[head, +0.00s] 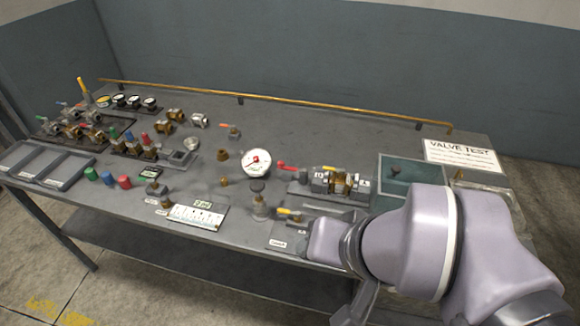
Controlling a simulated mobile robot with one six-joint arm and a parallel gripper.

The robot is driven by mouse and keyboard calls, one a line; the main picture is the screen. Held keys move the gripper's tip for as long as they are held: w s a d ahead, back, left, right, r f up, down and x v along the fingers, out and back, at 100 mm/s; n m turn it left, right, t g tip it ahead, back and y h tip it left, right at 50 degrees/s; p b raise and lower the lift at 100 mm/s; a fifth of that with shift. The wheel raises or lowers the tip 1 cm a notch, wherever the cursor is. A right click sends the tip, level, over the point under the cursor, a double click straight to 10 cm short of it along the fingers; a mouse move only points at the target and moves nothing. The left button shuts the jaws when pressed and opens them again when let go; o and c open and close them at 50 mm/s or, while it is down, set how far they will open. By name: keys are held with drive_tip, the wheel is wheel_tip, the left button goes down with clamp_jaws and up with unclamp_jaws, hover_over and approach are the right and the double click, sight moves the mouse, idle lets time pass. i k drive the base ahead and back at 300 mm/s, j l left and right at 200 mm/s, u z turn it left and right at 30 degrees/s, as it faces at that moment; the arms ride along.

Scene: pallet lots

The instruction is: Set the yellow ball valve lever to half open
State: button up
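Several small valves with coloured levers stand on the grey workbench (215,145). A yellow lever (287,211) lies roughly level at the front, just left of my arm. A small yellow piece (330,169) shows on the brass and steel valve assembly (340,183), which also has a red lever (284,165). I cannot tell which yellow lever is the task's. My arm covers the bench's right front, and my gripper's fingers cannot be made out.
A round white gauge (256,162) stands mid-bench. A teal tray (398,172) and a "VALVE TEST" sign (461,155) are at the right. Grey bins (42,164) are at the left. A brass rail (290,100) runs along the back edge. The back middle is fairly clear.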

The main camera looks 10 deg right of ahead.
sight(342, 170)
drive_tip(key=i+j+z, duration=0.15)
drive_tip(key=i+j, duration=0.25)
drive_tip(key=i+j+z, duration=0.2)
drive_tip(key=i+j, duration=0.2)
drive_tip(key=j, duration=0.2)
